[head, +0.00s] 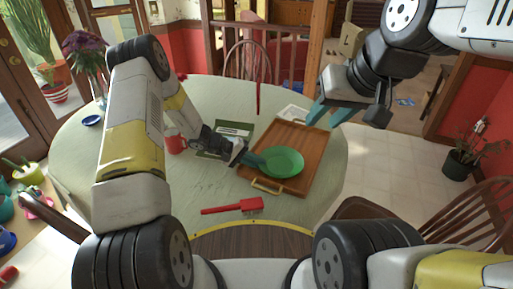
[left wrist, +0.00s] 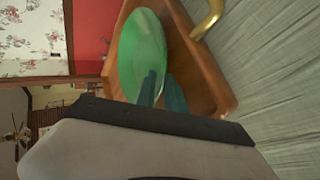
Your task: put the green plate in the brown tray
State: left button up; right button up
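The green plate (head: 284,162) is over the near part of the brown tray (head: 302,138), inside its outline. The tray lies on the table and has brass-coloured handles. My left gripper (head: 258,162) is at the plate's left edge, its fingers close together around the rim. In the left wrist view, the fingers (left wrist: 163,88) are at the edge of the plate (left wrist: 140,45), one in front of it and one beside it. Whether the plate's underside touches the tray is hidden. My right gripper (head: 330,110) is open and empty above the tray's far right side.
A red brush (head: 234,206) lies near the table's (head: 190,190) front edge. A red mug (head: 175,143) and a dark green flat item (head: 216,142) are left of the tray. A vase of purple flowers (head: 86,48) stands at the far left. Chairs surround the table.

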pick_arm(q)
jog(key=v, duration=1.2)
jog(key=s+r+m+y, duration=0.15)
jog(key=s+r, duration=0.35)
jog(key=r, duration=0.5)
jog(key=s+r+m+y, duration=0.1)
jog(key=s+r+y, duration=0.3)
jog(key=r, duration=0.6)
jog(key=s+a+r+t+y, duration=0.1)
jog(key=s+a+r+t, duration=0.1)
jog(key=s+r, duration=0.3)
jog(key=s+a+r+t+y, duration=0.2)
jog(key=s+a+r, duration=0.2)
jog(key=s, duration=0.9)
jog(key=shift+r+t, duration=0.4)
jog(key=shift+r, duration=0.6)
